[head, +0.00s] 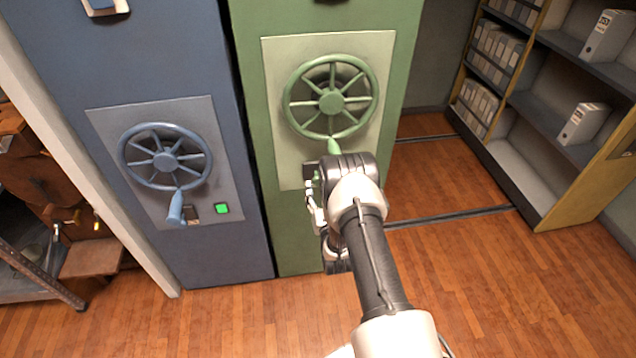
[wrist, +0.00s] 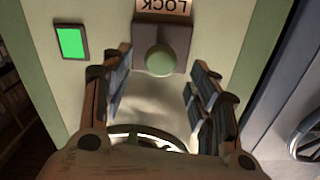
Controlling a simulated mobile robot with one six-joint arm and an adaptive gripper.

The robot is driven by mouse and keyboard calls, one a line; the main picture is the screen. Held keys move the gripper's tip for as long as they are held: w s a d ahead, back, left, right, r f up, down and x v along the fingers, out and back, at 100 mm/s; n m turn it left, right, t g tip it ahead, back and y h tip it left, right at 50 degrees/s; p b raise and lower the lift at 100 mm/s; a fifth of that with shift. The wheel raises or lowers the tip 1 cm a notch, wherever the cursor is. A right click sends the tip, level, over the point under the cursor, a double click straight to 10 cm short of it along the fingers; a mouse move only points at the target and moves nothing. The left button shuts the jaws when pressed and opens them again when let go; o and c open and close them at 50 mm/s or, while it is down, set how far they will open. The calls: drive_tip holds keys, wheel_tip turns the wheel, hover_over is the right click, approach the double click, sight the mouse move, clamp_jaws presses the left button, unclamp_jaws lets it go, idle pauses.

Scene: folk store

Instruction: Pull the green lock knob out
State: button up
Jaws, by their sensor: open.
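The round green lock knob (wrist: 160,60) shows in the wrist view on a square grey-brown plate (wrist: 178,33), under an upside-down "LOCK" label (wrist: 165,6). My gripper (wrist: 161,64) is open, with one finger on each side of the knob and a visible gap to both. I cannot tell how deep the fingers reach. In the head view my gripper (head: 314,190) is at the green cabinet's panel (head: 283,160), below the green handwheel (head: 331,101). The arm hides most of the lock area there.
A lit green square (wrist: 72,42) is beside the lock plate in the wrist view. The green wheel's rim (wrist: 150,132) is close below the fingers. A blue cabinet (head: 190,80) with its own wheel (head: 165,160) is left; shelves (head: 560,100) with binders are right.

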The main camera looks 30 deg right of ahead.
sight(318, 179)
drive_tip(key=b+x, duration=0.1)
drive_tip(key=x, duration=0.4)
drive_tip(key=shift+w+d, duration=0.1)
drive_tip(key=shift+w, duration=0.3)
drive_tip(key=shift+c, duration=0.4)
clamp_jaws()
